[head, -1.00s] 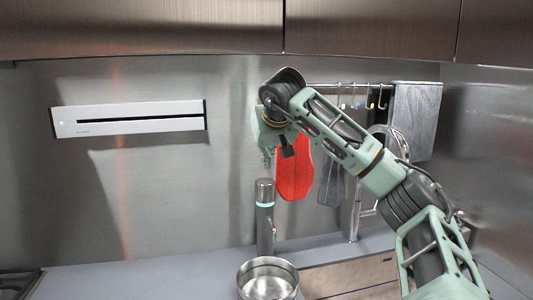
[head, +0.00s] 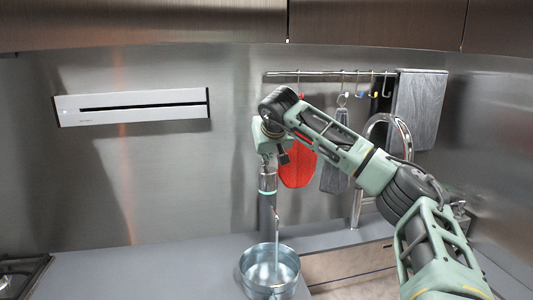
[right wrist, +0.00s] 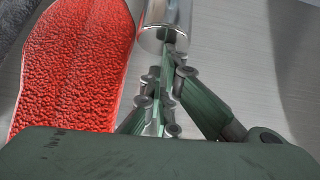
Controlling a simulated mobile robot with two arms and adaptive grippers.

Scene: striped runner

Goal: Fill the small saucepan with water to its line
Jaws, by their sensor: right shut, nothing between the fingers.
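The small saucepan (head: 246,283) stands open at the bottom centre of the head view, cut off by the frame edge. A thin stream of water (head: 277,238) falls into it from the dark cylindrical tap (head: 266,212), which has a glowing ring near its top. The pan's inside looks bluish; I cannot make out its line or the water level against it. My right gripper (head: 267,164) is shut and empty, pointing down at the tap's top. In the right wrist view its fingertips (right wrist: 172,58) meet or nearly meet the tap's metal top (right wrist: 166,22). My left gripper is out of view.
A red mitt (head: 298,168) and a grey cloth (head: 334,176) hang from a rail behind my right arm, near a dark board (head: 418,105). A curved chrome faucet (head: 357,205) stands right of the tap. A stove (head: 18,275) is at lower left; the counter (head: 140,275) between is clear.

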